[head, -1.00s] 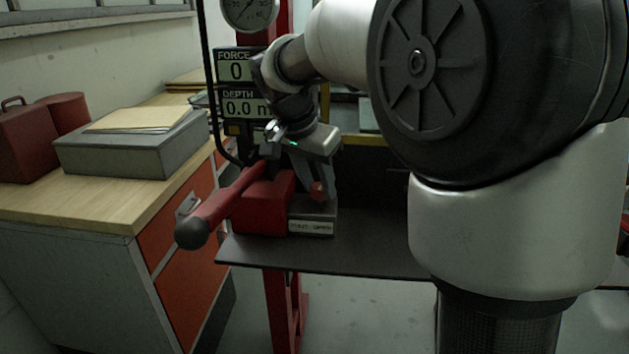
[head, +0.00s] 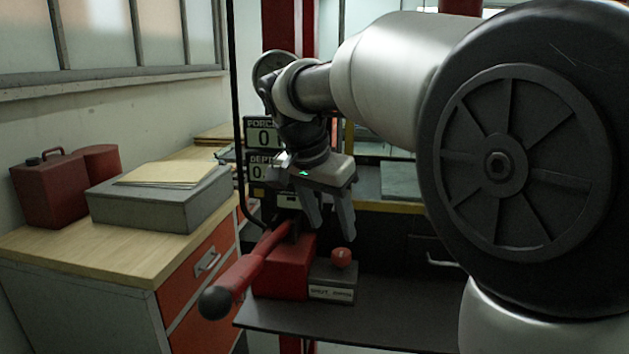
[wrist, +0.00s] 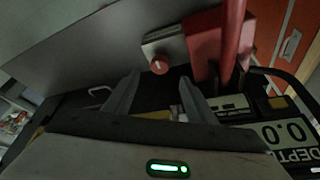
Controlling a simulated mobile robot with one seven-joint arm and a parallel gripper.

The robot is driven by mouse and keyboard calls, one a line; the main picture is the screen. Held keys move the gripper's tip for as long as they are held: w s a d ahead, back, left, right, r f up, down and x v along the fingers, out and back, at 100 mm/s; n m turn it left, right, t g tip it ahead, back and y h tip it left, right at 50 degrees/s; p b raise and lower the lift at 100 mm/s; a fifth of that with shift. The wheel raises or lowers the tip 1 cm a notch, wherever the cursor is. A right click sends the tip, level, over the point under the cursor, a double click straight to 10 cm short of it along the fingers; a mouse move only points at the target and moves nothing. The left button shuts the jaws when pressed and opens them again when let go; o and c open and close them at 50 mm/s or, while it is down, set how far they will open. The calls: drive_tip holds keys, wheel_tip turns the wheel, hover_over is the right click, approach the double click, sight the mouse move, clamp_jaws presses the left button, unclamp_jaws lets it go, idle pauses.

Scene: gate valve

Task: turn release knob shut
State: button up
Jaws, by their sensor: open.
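The release knob (head: 341,257) is a small red knob on top of a grey block (head: 333,282) with a white label. "SHUT" shows on the label's left; the rest is too small to read surely. In the wrist view the knob (wrist: 160,65) is a round red cap with a pale mark on its face. My gripper (head: 328,232) is open and empty, its fingers pointing down above and slightly left of the knob. In the wrist view my gripper's fingers (wrist: 158,80) spread apart, with the knob beyond their tips. Nothing touches the knob.
A red pump block (head: 284,272) with a long red lever (head: 245,272) stands left of the knob. FORCE and DEPTH displays (head: 263,136) are behind my gripper. A wooden-topped cabinet (head: 130,255) stands at left. The dark shelf (head: 390,315) is clear right of the knob.

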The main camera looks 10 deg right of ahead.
drive_tip(key=p+v, duration=0.1)
drive_tip(key=v, duration=0.8)
drive_tip(key=shift+p, duration=0.3)
drive_tip(key=shift+s+d, duration=0.15)
drive_tip(key=s+d+f+n+t+y+p, duration=0.1)
drive_tip(key=s+d+f+n+y, duration=0.15)
drive_tip(key=s+f+n, duration=0.55)
drive_tip(key=s+d+f+n+t+y, duration=0.1)
drive_tip(key=s+d+f+t, duration=0.3)
drive_tip(key=s, duration=0.8)
wheel_tip(320, 180, up, 13)
drive_tip(key=g+p, duration=0.2)
drive_tip(key=p, duration=1.1)
drive_tip(key=shift+a+g, duration=0.25)
drive_tip(key=shift+g, duration=0.05)
